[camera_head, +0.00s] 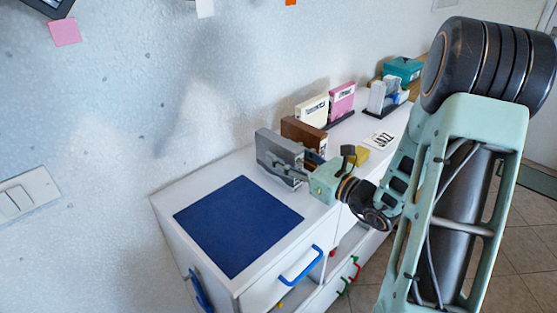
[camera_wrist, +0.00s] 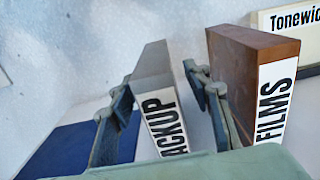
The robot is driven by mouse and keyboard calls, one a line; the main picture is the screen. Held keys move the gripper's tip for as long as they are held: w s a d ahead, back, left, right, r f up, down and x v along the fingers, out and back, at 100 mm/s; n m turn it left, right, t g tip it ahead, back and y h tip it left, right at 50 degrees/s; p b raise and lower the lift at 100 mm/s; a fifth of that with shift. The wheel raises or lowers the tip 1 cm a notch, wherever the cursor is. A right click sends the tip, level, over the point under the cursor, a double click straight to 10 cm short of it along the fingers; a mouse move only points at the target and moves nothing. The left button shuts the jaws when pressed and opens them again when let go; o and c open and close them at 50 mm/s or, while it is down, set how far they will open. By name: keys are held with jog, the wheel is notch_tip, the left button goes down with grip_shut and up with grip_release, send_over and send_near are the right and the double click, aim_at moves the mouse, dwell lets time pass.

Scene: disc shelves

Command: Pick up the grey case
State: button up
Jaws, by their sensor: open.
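The grey case (camera_head: 277,147) stands upright on the white cabinet top, just behind the blue mat. In the wrist view the grey case (camera_wrist: 153,75) shows a white spine label; the part I can read says "ACKUP". My gripper (camera_head: 291,172) is at the near end of the case. In the wrist view my gripper (camera_wrist: 160,78) is open, with one finger on each side of the case. The left finger is close to it and a gap shows on the right. I cannot tell whether either finger touches it.
A brown case (camera_wrist: 238,75) labelled "FILMS" stands close to the right finger. Behind it are a cream case (camera_head: 312,110) and a pink case (camera_head: 342,101). The blue mat (camera_head: 238,225) lies bare at the cabinet's near end. A yellow block (camera_head: 362,154) lies near my wrist.

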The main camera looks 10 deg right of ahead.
jog(key=shift+x, duration=1.3)
grip_shut()
